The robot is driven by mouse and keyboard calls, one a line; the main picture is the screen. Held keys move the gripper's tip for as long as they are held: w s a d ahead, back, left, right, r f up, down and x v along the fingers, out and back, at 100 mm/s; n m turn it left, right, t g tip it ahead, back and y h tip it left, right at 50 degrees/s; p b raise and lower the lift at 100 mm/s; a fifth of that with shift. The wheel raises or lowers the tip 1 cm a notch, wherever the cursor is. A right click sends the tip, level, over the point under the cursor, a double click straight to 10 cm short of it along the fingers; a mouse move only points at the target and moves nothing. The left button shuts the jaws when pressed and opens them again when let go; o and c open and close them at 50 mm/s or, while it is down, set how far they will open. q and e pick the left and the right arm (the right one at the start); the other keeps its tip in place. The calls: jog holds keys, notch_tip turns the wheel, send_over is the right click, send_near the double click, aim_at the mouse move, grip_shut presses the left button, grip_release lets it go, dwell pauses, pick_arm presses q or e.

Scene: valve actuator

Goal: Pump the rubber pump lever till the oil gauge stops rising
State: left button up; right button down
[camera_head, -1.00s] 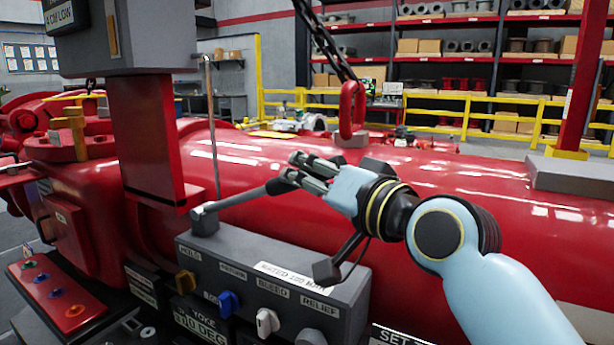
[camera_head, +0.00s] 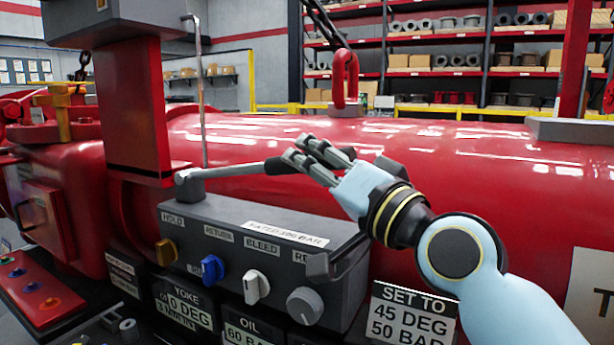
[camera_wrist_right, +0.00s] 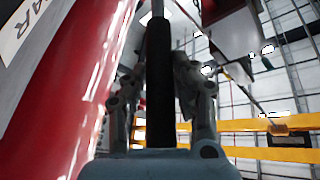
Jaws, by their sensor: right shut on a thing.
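The pump lever (camera_head: 232,170) is a grey bar with a black rubber grip. It reaches right from a pivot on top of the dark grey control block (camera_head: 215,217), nearly level in the head view. My right gripper (camera_head: 295,163) is shut on its grip end. In the right wrist view the black rubber grip (camera_wrist_right: 160,75) stands between the fingers (camera_wrist_right: 160,95). An oil display (camera_head: 250,334) sits low in the head view, partly cut off, and seems to read 60 BAR. My left gripper is not in view.
A sign (camera_head: 413,315) reads SET TO 45 DEG 50 BAR. The yoke display (camera_head: 186,306) reads 0 DEG. A red cylinder (camera_head: 480,190) lies behind.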

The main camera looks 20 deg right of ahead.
jog(key=shift+f, duration=0.2)
jog(key=c, duration=1.1)
grip_release()
jog(key=shift+o, duration=0.2)
jog(key=shift+s, duration=0.15)
jog(key=v, duration=1.2)
